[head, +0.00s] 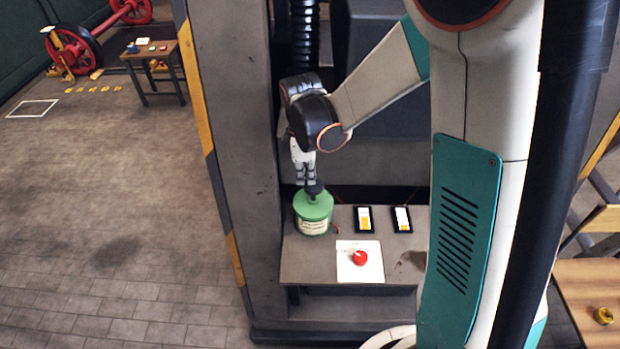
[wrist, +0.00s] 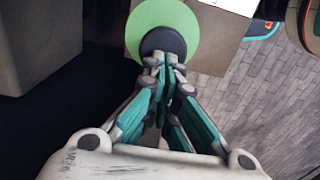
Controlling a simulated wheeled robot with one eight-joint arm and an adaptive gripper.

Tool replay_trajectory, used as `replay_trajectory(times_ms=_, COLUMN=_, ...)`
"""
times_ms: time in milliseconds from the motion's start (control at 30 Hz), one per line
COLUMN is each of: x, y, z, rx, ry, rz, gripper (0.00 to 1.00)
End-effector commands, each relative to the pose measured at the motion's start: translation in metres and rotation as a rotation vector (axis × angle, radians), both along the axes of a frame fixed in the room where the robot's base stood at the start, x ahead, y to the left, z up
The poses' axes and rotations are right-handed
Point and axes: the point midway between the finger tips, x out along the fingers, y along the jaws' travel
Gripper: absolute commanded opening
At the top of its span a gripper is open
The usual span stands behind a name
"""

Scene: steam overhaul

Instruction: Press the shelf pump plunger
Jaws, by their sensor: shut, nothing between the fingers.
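The shelf pump is a green can (head: 313,212) with a pale label, standing at the left end of the grey shelf (head: 310,262). Its dark round plunger knob (head: 314,187) is on top. My gripper (head: 308,183) points down right over the knob, fingers shut and empty. In the wrist view the fingertips (wrist: 162,66) overlap the edge of the dark knob (wrist: 160,42), with the green can top (wrist: 137,40) around it. I cannot tell whether the tips touch the knob. The fingertips hide part of the knob.
A white plate with a red knob (head: 360,258) and two black-framed gauges (head: 363,219) (head: 402,219) are on the same shelf to the right. A grey post (head: 228,150) with yellow edging stands left of the shelf. A small table (head: 150,56) and open floor lie further left.

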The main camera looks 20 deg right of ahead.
Motion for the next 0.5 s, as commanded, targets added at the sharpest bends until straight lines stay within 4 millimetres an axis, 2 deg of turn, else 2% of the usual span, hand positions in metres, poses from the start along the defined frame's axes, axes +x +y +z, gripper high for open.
replay_trajectory(times_ms=33, x=0.001, y=0.002, z=0.017, rx=0.000, ry=0.000, rz=0.001, gripper=0.00)
replay_trajectory(times_ms=200, x=0.000, y=0.002, z=0.053, rx=0.000, ry=0.000, rz=0.000, gripper=0.00)
replay_trajectory(times_ms=400, x=0.001, y=0.003, z=0.087, rx=0.000, ry=0.000, rz=0.000, gripper=0.00)
replay_trajectory(times_ms=500, x=0.001, y=0.004, z=0.096, rx=0.000, ry=0.000, rz=0.001, gripper=0.00)
